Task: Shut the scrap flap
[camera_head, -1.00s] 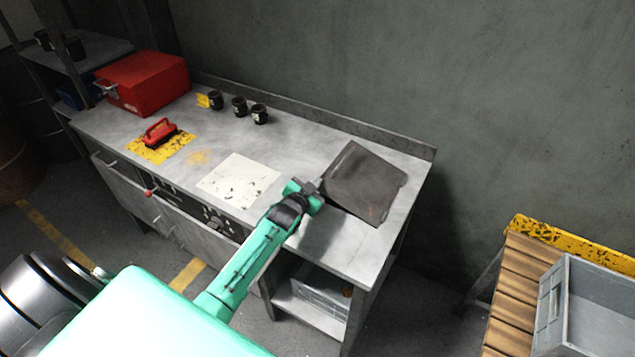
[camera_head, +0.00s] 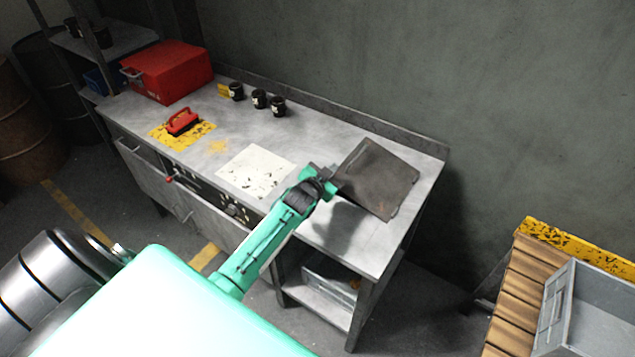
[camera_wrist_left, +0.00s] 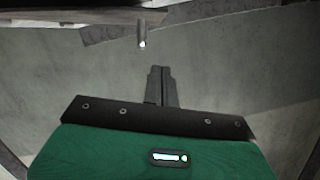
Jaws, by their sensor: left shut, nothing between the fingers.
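The scrap flap looks to be the dark square plate (camera_head: 378,178) at the right end of the grey bench. It appears tilted up off the bench top, with a shadow below its near side. My left gripper (camera_head: 331,177) is at the plate's left edge, shut and empty; I cannot tell whether it touches. In the left wrist view its closed fingers (camera_wrist_left: 161,84) point at a grey surface, with a small pale-tipped peg (camera_wrist_left: 141,32) just beyond. What lies under the plate is hidden. My right gripper is not in view.
The bench (camera_head: 330,130) also carries a red box (camera_head: 168,72), several dark cups (camera_head: 259,99), a red-handled tool (camera_head: 183,121) on a yellow mat and a spotted white sheet (camera_head: 255,170). A grey crate (camera_head: 590,310) on a slatted wooden surface stands at right.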

